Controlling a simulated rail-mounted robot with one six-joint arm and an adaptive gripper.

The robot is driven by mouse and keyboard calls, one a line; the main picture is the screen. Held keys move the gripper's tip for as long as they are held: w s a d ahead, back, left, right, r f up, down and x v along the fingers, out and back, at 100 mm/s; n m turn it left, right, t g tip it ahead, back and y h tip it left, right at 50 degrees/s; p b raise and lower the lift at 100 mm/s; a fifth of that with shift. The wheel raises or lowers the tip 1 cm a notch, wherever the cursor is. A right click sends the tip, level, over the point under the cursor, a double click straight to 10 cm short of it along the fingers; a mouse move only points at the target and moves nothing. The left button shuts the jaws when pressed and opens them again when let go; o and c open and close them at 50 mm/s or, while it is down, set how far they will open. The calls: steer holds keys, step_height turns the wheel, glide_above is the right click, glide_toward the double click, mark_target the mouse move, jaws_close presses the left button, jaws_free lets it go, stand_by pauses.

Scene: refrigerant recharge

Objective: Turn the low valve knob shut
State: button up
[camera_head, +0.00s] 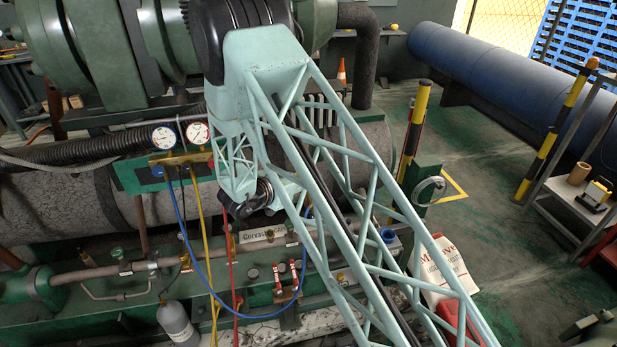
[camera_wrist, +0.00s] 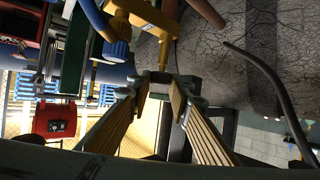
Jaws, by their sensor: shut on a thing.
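The brass valve manifold (camera_head: 182,157) carries two round gauges (camera_head: 163,138) and a blue knob (camera_head: 157,171) at its left end. In the wrist view the manifold (camera_wrist: 145,14) is at the top, with a blue knob (camera_wrist: 117,49) to the left of my fingertips and apart from them. My gripper (camera_wrist: 160,86) has its two ridged fingers converging just below the manifold, shut on a small brownish part (camera_wrist: 160,76). That part is dark and mostly covered, so I cannot tell its exact shape.
Blue (camera_head: 186,245), yellow (camera_head: 205,240) and red (camera_head: 233,265) hoses hang below the manifold. A thick cracked pipe (camera_head: 70,208) runs behind. A grey bottle (camera_head: 175,322) stands at the lower left. In the wrist view a dark cable (camera_wrist: 265,72) curves at right.

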stand_by(0.4)
steer(key=o, duration=0.9)
steer(key=shift+a, duration=0.1)
steer(key=shift+v, duration=5.9)
steer(key=shift+w+r, duration=0.1)
